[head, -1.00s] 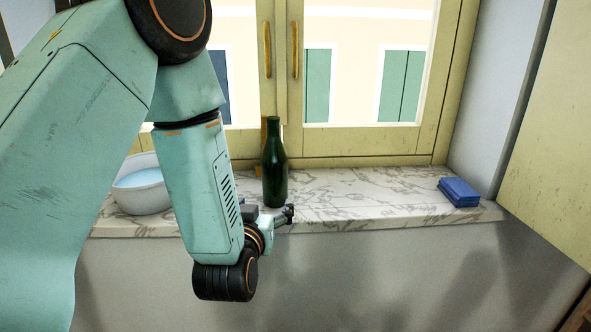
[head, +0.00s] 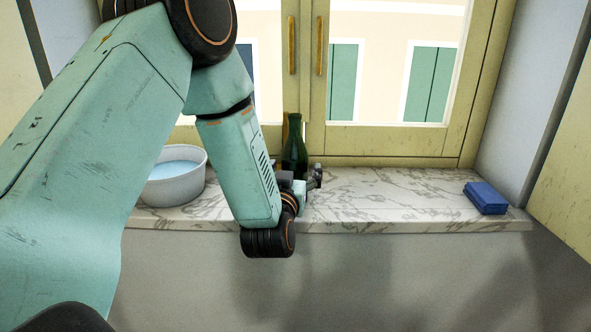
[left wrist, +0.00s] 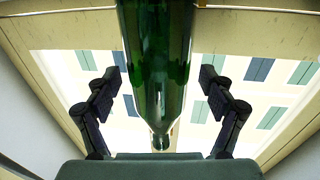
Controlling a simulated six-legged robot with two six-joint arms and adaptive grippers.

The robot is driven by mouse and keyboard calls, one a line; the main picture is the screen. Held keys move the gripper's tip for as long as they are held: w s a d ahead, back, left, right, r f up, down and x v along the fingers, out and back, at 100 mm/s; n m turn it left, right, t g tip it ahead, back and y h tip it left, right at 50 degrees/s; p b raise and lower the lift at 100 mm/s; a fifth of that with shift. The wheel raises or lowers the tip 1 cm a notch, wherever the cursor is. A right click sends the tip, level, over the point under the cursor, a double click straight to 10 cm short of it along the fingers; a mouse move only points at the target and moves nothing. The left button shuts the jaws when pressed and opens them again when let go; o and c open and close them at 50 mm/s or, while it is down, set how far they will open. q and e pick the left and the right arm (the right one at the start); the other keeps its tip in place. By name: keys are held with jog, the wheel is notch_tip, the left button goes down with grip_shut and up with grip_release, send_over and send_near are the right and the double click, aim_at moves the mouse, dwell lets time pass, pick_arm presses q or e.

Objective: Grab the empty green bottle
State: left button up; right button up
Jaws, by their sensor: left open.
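The green bottle (head: 294,147) stands upright on the marble sill in front of the window, its lower part hidden behind my left gripper (head: 314,178). In the left wrist view the bottle (left wrist: 158,60) appears upside down, centred between the two black fingers of my left gripper (left wrist: 158,85). The fingers are spread wide, with a gap on each side of the bottle. My left gripper is open and close to the bottle; I cannot tell how far the bottle lies between the fingertips. My right gripper is not in view.
A white bowl (head: 177,186) with light blue contents stands on the marble sill (head: 400,205) to the left, close to my left arm. A blue folded stack (head: 485,197) lies at the right end. The sill between bottle and stack is clear. The window frame (head: 390,145) rises behind.

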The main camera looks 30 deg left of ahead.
pick_arm(q)
jog(key=shift+w+a, duration=0.25)
jog(key=shift+w, duration=0.05)
jog(key=shift+d, duration=0.25)
jog(key=shift+c, duration=0.9)
jog(key=shift+a, duration=0.2)
jog(key=c, duration=0.5)
jog(key=shift+w+d, duration=0.1)
jog(key=shift+d, duration=0.05)
jog(key=c, duration=0.6)
jog(key=shift+c, duration=0.8)
